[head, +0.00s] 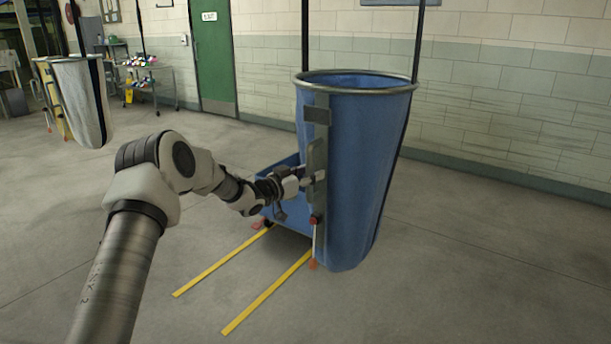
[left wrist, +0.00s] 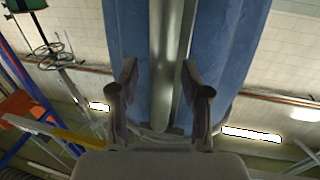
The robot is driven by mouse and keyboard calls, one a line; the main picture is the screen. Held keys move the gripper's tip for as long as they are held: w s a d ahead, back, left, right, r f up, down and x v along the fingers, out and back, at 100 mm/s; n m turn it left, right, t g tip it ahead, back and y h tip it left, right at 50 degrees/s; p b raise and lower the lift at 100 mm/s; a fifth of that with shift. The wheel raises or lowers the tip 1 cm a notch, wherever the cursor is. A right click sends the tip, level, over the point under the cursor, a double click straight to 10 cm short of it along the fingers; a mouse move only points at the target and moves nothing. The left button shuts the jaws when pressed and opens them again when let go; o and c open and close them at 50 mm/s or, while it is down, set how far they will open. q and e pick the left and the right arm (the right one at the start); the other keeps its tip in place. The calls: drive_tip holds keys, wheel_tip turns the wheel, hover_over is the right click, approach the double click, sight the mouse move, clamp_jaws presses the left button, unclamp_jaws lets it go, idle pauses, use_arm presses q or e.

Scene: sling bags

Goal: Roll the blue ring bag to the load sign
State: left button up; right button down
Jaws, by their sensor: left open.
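The blue ring bag (head: 355,170) hangs upright from dark straps, with a metal ring around its open top. A grey-green vertical strip (head: 317,165) runs down its near side. My left gripper (head: 312,181) is at this strip, on the bag's left side. In the left wrist view, the open left gripper (left wrist: 160,85) has one finger on each side of a grey strip (left wrist: 164,60), with the blue bag (left wrist: 225,50) behind. Whether the fingers touch the strip is unclear. My right gripper is out of view. No readable load sign shows.
A blue cart (head: 285,205) stands low behind my left gripper. Two yellow floor lines (head: 265,292) lie in front. A white bag (head: 82,100) hangs at the left, near a loaded rack (head: 148,80). A green exit door (head: 213,55) is behind. The right floor is clear.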

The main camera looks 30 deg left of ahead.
use_arm(q)
drive_tip(key=v, duration=1.2)
drive_tip(key=shift+r, duration=0.1)
idle(0.5)
